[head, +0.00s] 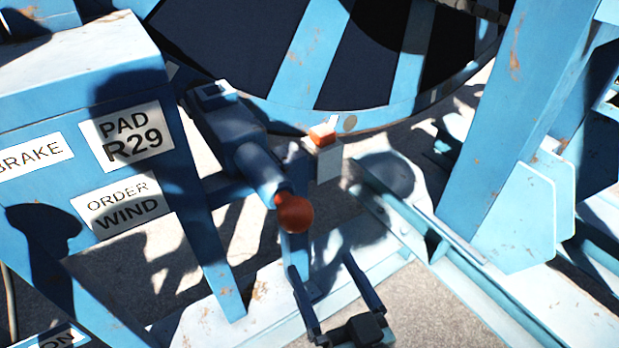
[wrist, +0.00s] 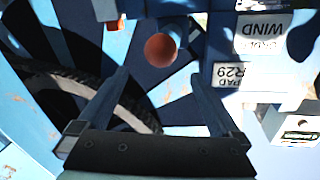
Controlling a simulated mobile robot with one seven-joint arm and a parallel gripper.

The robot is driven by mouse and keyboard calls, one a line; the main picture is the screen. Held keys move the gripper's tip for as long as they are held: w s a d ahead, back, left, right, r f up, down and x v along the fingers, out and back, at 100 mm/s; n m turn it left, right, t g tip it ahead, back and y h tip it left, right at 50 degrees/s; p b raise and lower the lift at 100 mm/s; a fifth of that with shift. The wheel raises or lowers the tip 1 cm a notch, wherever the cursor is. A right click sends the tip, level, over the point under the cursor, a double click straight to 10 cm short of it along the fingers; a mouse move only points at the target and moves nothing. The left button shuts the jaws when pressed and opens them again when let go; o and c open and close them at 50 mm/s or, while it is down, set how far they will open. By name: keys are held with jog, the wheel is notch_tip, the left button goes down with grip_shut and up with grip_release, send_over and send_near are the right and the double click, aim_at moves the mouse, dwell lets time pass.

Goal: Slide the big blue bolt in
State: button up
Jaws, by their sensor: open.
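The blue bolt (head: 262,172) is a thick cylinder in a dark blue housing (head: 225,122) beside the reel. A round orange-red knob (head: 295,213) is on its near end. In the wrist view the knob (wrist: 160,47) shows just beyond and between my fingertips. My gripper (head: 320,262) is open and empty, below and slightly right of the knob in the head view, apart from it. My gripper also shows in the wrist view (wrist: 158,74) with both fingers spread. Most of the bolt is hidden behind the knob in the wrist view.
A blue cabinet (head: 70,95) with labels stands left of the bolt. The large reel (head: 370,115) is behind. A small orange piece on a pale block (head: 328,160) sits right of the bolt. Blue frame beams (head: 505,130) stand at the right.

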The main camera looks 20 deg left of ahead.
aim_at(296, 213)
jog(key=p+x, duration=0.2)
jog(key=x, duration=1)
jog(key=shift+w+a+r, duration=0.1)
jog(key=shift+w+a, duration=0.15)
jog(key=shift+w, duration=0.05)
grip_shut()
